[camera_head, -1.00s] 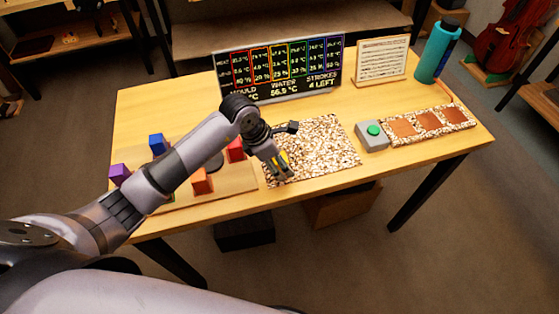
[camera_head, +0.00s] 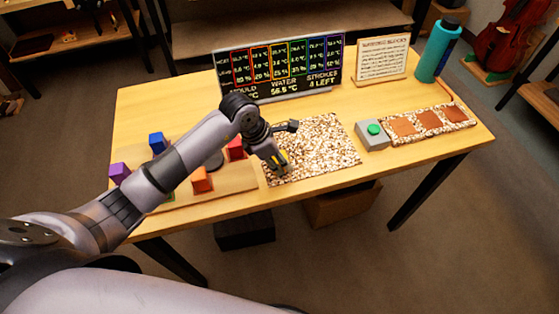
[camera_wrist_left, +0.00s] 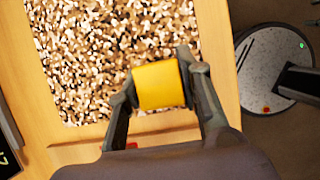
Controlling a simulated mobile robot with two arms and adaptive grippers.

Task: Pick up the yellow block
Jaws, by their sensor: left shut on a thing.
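The yellow block (camera_wrist_left: 158,86) is between the two fingers of my left gripper (camera_wrist_left: 160,88) in the left wrist view, with a finger against each side. The gripper is shut on it. In the head view, my left gripper (camera_head: 279,163) is over the left edge of the speckled mat (camera_head: 322,150), and only a small bit of yellow shows there. I cannot tell how far the block is above the mat. My right gripper is not in view.
Blue (camera_head: 158,143), purple (camera_head: 119,173), orange (camera_head: 202,180) and red (camera_head: 236,149) blocks stand left on a wooden board (camera_head: 230,182). A grey box with a green button (camera_head: 373,130) is right of the mat. A display (camera_head: 280,68) and a teal bottle (camera_head: 437,52) stand behind.

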